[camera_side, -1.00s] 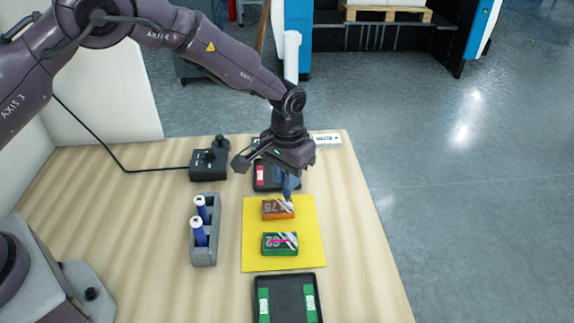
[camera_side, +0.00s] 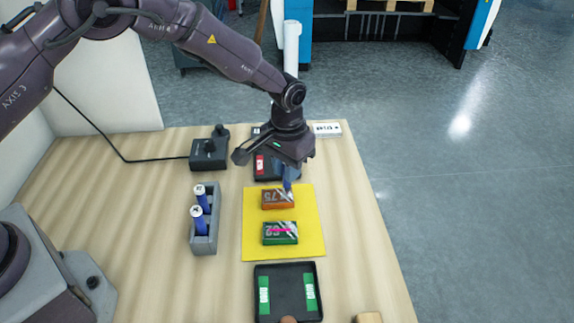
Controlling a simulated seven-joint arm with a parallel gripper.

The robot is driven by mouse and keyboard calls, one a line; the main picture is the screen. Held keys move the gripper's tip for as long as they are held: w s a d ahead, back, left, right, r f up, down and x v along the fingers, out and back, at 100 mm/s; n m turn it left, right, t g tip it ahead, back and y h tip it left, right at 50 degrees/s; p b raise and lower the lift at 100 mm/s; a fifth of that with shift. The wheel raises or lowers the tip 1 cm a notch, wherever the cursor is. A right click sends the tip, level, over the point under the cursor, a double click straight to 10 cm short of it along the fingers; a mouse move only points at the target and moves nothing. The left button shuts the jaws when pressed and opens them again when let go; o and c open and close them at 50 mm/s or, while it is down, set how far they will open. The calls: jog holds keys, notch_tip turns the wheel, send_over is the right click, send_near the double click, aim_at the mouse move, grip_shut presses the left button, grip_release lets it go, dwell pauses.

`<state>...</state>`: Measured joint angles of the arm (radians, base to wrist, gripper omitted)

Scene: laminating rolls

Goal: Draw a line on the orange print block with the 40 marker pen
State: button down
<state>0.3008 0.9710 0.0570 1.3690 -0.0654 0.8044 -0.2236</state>
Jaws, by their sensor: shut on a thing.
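The orange print block (camera_side: 278,199) lies on a yellow mat (camera_side: 312,222), with "75" and pale stripes on its top. My gripper (camera_side: 287,170) is above the block's far right part, shut on a blue marker pen (camera_side: 287,184). The pen points down, its tip at the block's far right edge in this view; I cannot tell whether it touches. The held pen's label is not readable. I can make out no drawn line on the orange block. A green block (camera_side: 280,233) nearer the camera carries a magenta line.
A grey holder (camera_side: 205,244) with two blue pens stands left of the mat. A black tray (camera_side: 287,267) with green-and-white pieces lies in front. Behind are another dark tray with a red piece (camera_side: 261,165), a control box (camera_side: 209,149) and a white labelled block (camera_side: 327,129).

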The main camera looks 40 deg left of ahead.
jog(key=shift+f, duration=0.3)
jog(key=shift+s+a, duration=0.1)
dwell(0.5)
jog(key=shift+s+a, duration=0.2)
jog(key=shift+s, duration=0.05)
jog(key=shift+s+a+f, duration=0.1)
jog(key=shift+s+a, duration=0.25)
jog(key=shift+s+a, duration=0.25)
jog(key=shift+s+a, duration=0.35)
jog(key=shift+s, duration=0.05)
jog(key=shift+s+a, duration=0.2)
dwell(0.3)
